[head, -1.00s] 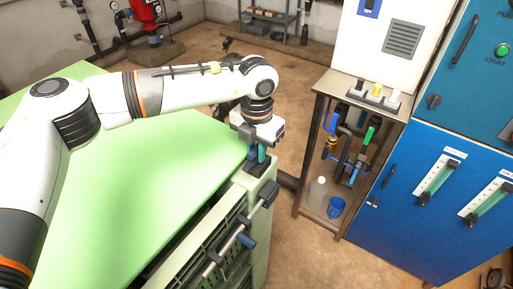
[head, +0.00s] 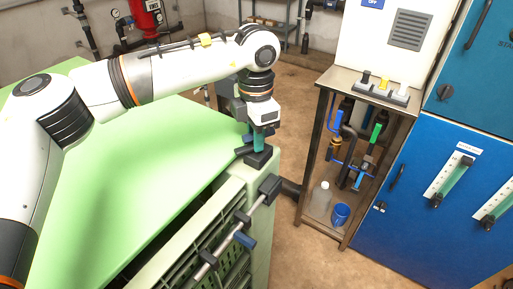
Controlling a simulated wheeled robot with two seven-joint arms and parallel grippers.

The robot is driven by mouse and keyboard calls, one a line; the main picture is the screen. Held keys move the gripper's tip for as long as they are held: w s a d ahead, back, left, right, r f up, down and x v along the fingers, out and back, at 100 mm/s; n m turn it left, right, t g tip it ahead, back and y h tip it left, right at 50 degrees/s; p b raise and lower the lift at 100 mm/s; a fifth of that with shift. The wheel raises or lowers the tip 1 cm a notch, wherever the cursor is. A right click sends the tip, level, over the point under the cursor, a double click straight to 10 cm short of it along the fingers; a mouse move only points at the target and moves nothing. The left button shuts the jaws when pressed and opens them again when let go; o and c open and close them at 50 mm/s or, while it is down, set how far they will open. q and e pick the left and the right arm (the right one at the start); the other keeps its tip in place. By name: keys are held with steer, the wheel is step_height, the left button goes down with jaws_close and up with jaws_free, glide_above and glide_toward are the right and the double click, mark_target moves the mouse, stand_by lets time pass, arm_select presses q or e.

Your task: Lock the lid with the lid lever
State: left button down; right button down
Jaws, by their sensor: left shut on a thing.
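The light green lid (head: 165,150) lies flat and looks closed over the light green cabinet (head: 262,215). The lid lever (head: 258,158) is a small dark block with a dark arm pointing left, at the lid's right corner. A teal upright part stands on it. My left gripper (head: 258,140) points down from above and is shut on the lid lever. The fingers partly hide the lever, so I cannot tell whether it is locked. My right gripper is not in view.
A grey rail (head: 225,250) with dark brackets and a blue part runs along the cabinet's front edge, close to the lever. A metal stand (head: 320,150) with pipes, a bottle (head: 320,195) and a blue cup (head: 341,214) stands to the right.

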arm_select(q)
steer(key=m+b, duration=0.2)
steer(key=shift+w+f+m, duration=0.1)
steer(key=shift+w+m, duration=0.05)
steer(key=shift+m, duration=0.25)
steer(key=m+b, duration=0.1)
steer(key=m, duration=0.1)
steer(key=shift+m, duration=0.4)
steer(key=m, duration=0.1)
steer(key=m+b, duration=0.1)
steer(key=m, duration=0.1)
steer(key=shift+w+r, duration=0.15)
steer(key=shift+r, duration=0.05)
steer(key=shift+w+r+m, duration=0.1)
steer(key=shift+m, duration=1.3)
steer(key=c, duration=1.3)
jaws_free()
steer(key=shift+m+b, duration=0.3)
